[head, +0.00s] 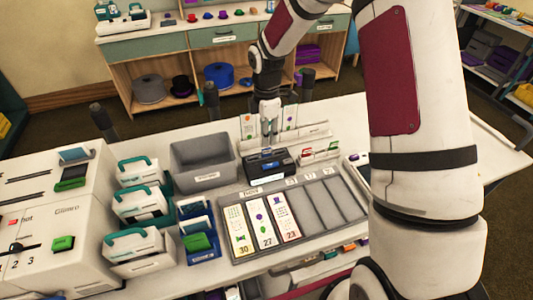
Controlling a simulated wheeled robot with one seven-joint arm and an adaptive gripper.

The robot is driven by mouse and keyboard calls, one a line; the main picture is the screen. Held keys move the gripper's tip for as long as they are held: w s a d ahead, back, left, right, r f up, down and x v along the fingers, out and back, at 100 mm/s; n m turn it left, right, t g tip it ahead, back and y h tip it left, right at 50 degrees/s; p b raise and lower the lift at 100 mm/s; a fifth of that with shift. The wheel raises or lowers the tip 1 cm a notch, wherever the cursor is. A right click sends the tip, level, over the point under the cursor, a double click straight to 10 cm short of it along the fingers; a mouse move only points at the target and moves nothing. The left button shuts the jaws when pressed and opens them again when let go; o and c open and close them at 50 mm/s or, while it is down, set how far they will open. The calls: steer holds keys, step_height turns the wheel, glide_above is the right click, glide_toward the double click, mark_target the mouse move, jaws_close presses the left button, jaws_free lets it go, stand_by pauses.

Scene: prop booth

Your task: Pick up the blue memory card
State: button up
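No item is clearly readable as the blue memory card. A small blue piece (192,207) sits in a dark blue holder left of the long tray, behind a green card (197,242) in a similar holder. A blue-grey card-like piece (75,154) stands on top of the white console at the left; it may be another candidate. My gripper (269,122) points down over the back of the table, behind a black device (268,163) and well to the right of these pieces. Its fingers are small here, and their opening is unclear.
A grey bin (203,163) and several white boxes with teal handles (136,203) stand near the holders. A slotted grey tray (329,205) holds three numbered strips. The white console (40,220) fills the left. Dark posts (103,121) rise at the back table edge.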

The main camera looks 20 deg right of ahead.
mark_target(267, 154)
steer(key=shift+s+f+p, duration=0.2)
steer(key=shift+f+p, duration=0.45)
steer(key=shift+f, duration=2.25)
steer(key=shift+c, duration=0.3)
jaws_close()
